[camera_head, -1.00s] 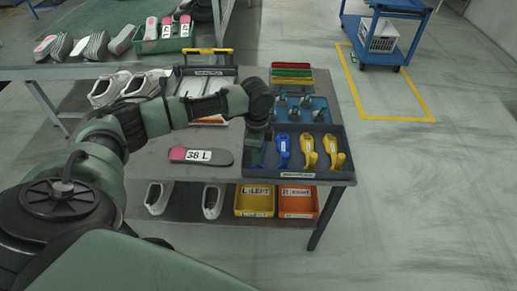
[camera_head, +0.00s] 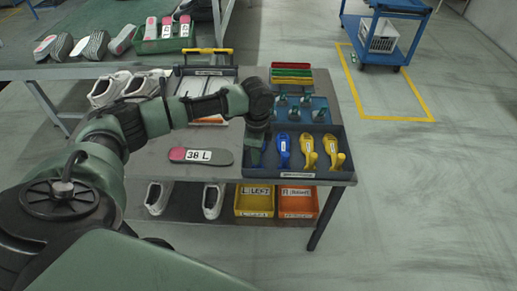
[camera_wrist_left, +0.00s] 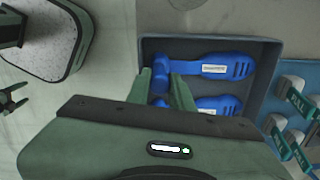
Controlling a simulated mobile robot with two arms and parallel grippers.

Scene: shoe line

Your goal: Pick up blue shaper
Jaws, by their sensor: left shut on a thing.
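A blue shaper (camera_wrist_left: 215,66) lies in the dark tray (camera_wrist_left: 262,45) in the left wrist view, with a white label on its handle. My left gripper (camera_wrist_left: 161,80) is shut on it near its head end, one finger on each side. A second blue shaper (camera_wrist_left: 218,104) lies beside it, partly hidden by my gripper. In the head view, my left gripper (camera_head: 255,155) is at the left end of the tray and hides most of the held shaper. The second blue shaper (camera_head: 283,148) shows to its right. A dark fingered part at the wrist view's left edge may be my right gripper.
Two yellow shapers (camera_head: 308,150) (camera_head: 332,150) share the tray. A blue tray (camera_head: 313,103) with several clamp-like tools stands directly behind. A sole marked 38 L (camera_head: 225,156) lies left of my gripper. Yellow and orange bins (camera_head: 297,212) are on the shelf below.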

